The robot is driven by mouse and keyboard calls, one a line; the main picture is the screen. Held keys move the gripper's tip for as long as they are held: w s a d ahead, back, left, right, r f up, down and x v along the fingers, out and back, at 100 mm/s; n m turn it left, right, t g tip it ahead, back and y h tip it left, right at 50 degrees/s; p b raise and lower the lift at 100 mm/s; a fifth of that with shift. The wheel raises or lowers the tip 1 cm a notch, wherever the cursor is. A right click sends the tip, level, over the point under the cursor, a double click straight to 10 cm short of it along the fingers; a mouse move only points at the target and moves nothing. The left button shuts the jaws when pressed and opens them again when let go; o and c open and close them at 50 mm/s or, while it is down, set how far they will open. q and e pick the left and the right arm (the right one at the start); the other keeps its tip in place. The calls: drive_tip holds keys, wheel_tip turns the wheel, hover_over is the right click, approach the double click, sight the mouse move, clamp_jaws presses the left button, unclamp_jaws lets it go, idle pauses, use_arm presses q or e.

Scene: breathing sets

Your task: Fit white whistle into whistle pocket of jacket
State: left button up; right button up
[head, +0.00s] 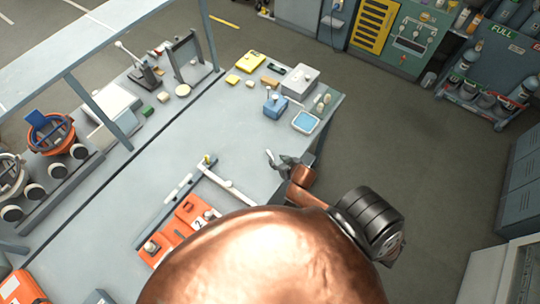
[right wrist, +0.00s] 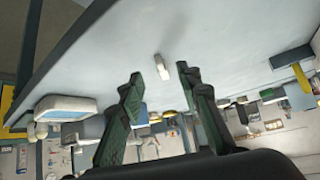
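A small whitish piece, which looks like the white whistle (right wrist: 161,67), lies on the grey bench top just beyond my right fingertips in the right wrist view. A pale shape by the gripper in the head view may be the same piece. My right gripper (head: 278,158) is over the bench's right edge; its two green fingers (right wrist: 160,76) are apart with nothing between them. The orange jacket (head: 187,222) with a white number label lies on the bench, left of the gripper and partly hidden by my copper arm. I cannot make out its whistle pocket. My left gripper is out of view.
A blue-topped tray (head: 305,122), a blue block (head: 275,104) and a grey box (head: 299,80) stand at the bench's far end. The middle of the bench is clear.

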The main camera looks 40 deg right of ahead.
sight(272, 157)
drive_tip(key=p+x, duration=0.1)
drive_tip(key=x, duration=0.4)
drive_tip(key=shift+w+r, duration=0.15)
drive_tip(key=shift+r, duration=0.05)
drive_tip(key=shift+c, duration=0.5)
clamp_jaws()
